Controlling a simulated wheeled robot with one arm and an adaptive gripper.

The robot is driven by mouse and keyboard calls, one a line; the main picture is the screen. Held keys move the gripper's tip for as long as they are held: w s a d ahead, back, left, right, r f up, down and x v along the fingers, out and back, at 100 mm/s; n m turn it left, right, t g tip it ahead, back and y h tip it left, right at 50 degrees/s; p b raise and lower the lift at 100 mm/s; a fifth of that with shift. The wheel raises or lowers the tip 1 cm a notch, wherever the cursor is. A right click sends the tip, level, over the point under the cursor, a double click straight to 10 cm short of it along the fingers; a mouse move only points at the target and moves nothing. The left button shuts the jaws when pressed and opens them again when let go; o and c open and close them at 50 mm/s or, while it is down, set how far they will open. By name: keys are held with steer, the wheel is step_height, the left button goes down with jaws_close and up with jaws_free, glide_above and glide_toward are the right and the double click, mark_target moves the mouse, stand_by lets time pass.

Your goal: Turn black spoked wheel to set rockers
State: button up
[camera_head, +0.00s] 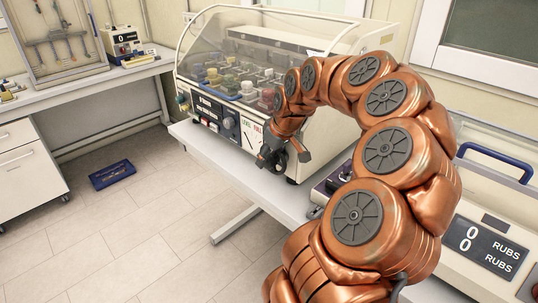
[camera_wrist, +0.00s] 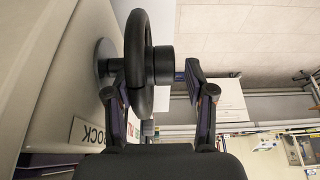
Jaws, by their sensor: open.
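The black spoked wheel (camera_wrist: 138,50) shows edge-on in the wrist view, mounted on the pale front panel by a short shaft, with a dark hub knob on its outer side. Its spokes cannot be seen from here. My gripper (camera_wrist: 150,70) is open, one finger on the panel side of the wheel and the other past the hub knob. The rim lies between the fingers; I cannot tell whether either finger touches. In the head view my gripper (camera_head: 279,155) is at the machine's lower right front corner, largely hiding the wheel.
The cream machine (camera_head: 214,112) has a clear hood over several coloured pieces. A "ROCK" label (camera_wrist: 88,133) is beside the wheel. My arm crosses in front of the bench (camera_head: 225,160). A rubs counter (camera_head: 485,245) stands at right. A blue tray (camera_head: 112,174) lies on the floor.

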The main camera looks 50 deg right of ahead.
steer(key=shift+f, duration=0.1)
steer(key=shift+c, duration=0.4)
steer(key=c, duration=0.9)
steer(key=shift+w, duration=0.1)
steer(key=shift+w+a+f+g, duration=0.1)
steer(key=shift+g, duration=0.55)
steer(key=shift+w+a+f+g, duration=0.1)
steer(key=shift+g, duration=0.55)
steer(key=shift+w+d+g, duration=0.1)
steer(key=shift+d+g, duration=0.05)
steer(key=shift+g, duration=0.85)
steer(key=shift+w+f+g+p, duration=0.15)
steer(key=shift+g+p, duration=0.15)
steer(key=shift+g, duration=1)
steer(key=shift+w+f+g+p, duration=0.1)
steer(key=shift+g+p, duration=0.15)
steer(key=shift+g, duration=1.05)
